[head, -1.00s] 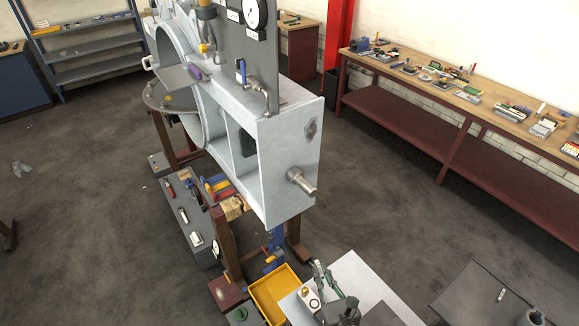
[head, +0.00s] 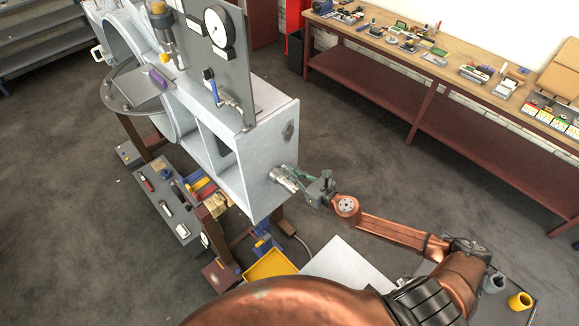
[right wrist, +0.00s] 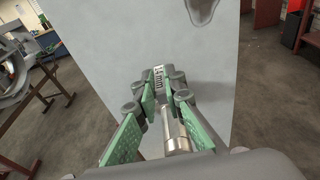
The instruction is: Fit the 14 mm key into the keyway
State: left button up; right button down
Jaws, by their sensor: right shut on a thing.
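My right gripper (head: 308,186) is at the metal shaft (head: 284,175) that sticks out of the grey housing's end face. In the right wrist view the green-padded fingers (right wrist: 160,92) are shut on a small key (right wrist: 158,76) with "14 mm" lettering. The key is held above the shaft (right wrist: 177,132), towards the housing face. The keyway cannot be made out, and I cannot tell whether the key touches the shaft. My left gripper does not show.
The grey housing (head: 262,190) stands on a brown frame, with a gauge panel (head: 228,60) on top. A yellow tray (head: 270,264) and a white tabletop (head: 345,262) are below the shaft. A long workbench (head: 440,68) with parts runs along the back right.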

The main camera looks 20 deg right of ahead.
aim_at(292, 186)
jog(key=shift+s, duration=0.1)
jog(key=shift+f, duration=0.2)
notch_tip(292, 186, down, 4)
jog(key=b, duration=0.3)
jog(key=shift+r, duration=0.25)
jog(key=shift+f+b, duration=0.35)
jog(key=shift+b, duration=0.05)
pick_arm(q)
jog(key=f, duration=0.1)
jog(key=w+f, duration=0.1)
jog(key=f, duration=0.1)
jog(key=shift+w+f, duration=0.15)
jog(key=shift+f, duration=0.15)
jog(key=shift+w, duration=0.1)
pick_arm(e)
jog(key=shift+s, duration=0.15)
